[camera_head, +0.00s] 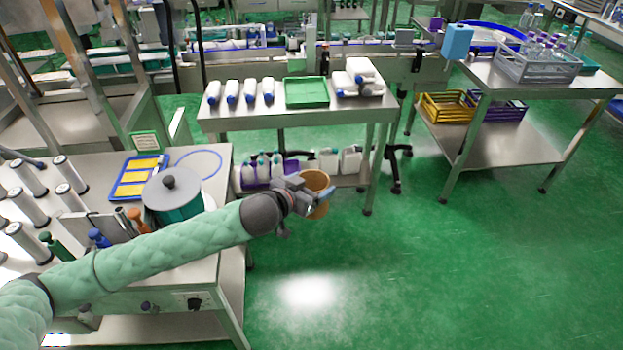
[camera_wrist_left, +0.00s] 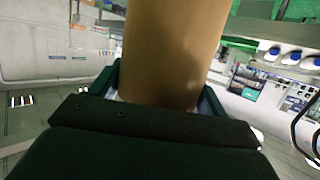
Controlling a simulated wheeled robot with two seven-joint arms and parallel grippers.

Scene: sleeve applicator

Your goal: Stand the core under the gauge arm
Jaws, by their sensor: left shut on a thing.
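My left gripper (camera_head: 310,198) is shut on the core, a tan-brown cardboard-like cylinder (camera_head: 317,181). It holds the core in the air over the green floor, to the right of the left table. The core also shows in the left wrist view (camera_wrist_left: 175,50), rising between the fingers of my left gripper (camera_wrist_left: 160,100). Its lower end is hidden by the gripper. I cannot pick out the gauge arm for sure in either view. My right gripper is not in view.
The left table (camera_head: 228,200) carries several metal rollers (camera_head: 72,172), a grey-lidded teal pot (camera_head: 172,197) and a blue tray (camera_head: 125,190). A steel table behind (camera_head: 215,115) holds white bottles and a green tray (camera_head: 306,92). Floor on the right is clear.

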